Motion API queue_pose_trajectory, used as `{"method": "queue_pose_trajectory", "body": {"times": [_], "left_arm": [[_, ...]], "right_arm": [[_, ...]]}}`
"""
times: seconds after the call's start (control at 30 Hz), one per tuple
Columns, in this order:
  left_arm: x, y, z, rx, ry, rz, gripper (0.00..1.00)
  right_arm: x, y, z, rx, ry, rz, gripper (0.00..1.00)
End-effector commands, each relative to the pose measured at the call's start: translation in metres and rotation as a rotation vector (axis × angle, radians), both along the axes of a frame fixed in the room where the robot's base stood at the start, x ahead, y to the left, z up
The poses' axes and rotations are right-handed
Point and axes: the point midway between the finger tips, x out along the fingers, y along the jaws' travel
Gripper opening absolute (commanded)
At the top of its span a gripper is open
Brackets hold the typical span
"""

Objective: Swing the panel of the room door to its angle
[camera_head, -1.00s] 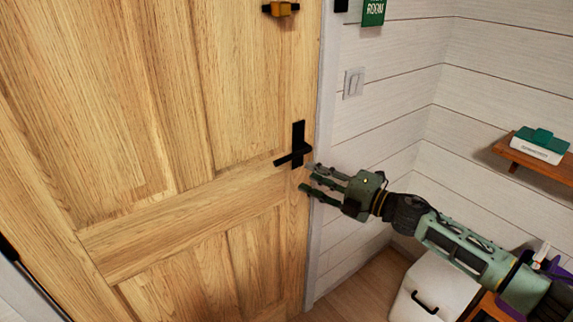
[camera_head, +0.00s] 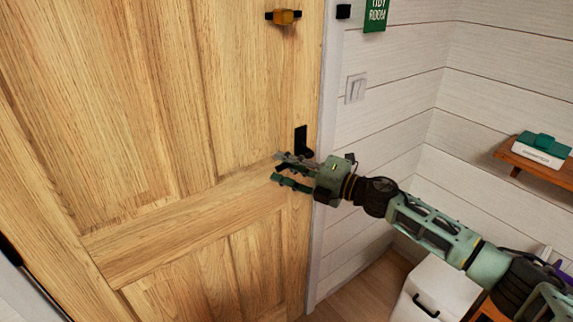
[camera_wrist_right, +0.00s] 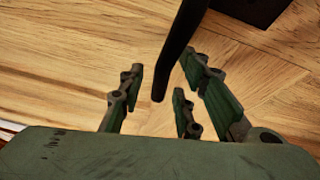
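The room door panel (camera_head: 150,130) is pale wood and fills the left and middle of the head view. Its edge lies along the white frame, and it looks shut. The black door handle (camera_head: 301,138) sits near that edge, its lever mostly hidden by my right gripper (camera_head: 279,169). In the right wrist view, the black lever (camera_wrist_right: 178,50) reaches down between the spread green fingers of this gripper (camera_wrist_right: 162,95). The gripper is open, with gaps on both sides of the lever. My left gripper is not in view.
A yellow and black latch (camera_head: 284,17) sits higher on the door. A light switch (camera_head: 355,88) and green sign (camera_head: 376,14) are on the white wall at the right.

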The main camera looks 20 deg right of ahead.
Motion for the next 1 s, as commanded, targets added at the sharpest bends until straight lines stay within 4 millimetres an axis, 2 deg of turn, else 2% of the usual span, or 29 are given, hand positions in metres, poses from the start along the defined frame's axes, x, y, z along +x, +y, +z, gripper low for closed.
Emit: {"method": "queue_pose_trajectory", "body": {"times": [0.1,0.43,1.0], "left_arm": [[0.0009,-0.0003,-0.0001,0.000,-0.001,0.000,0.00],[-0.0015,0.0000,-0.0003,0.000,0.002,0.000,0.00],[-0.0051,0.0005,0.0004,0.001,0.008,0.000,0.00]], "right_arm": [[-0.0002,-0.0001,-0.0002,0.000,0.000,0.000,0.29],[-0.0003,-0.0003,0.0000,0.000,0.000,0.000,0.00],[0.0001,-0.0007,0.0012,-0.008,-0.006,-0.001,0.00]]}}
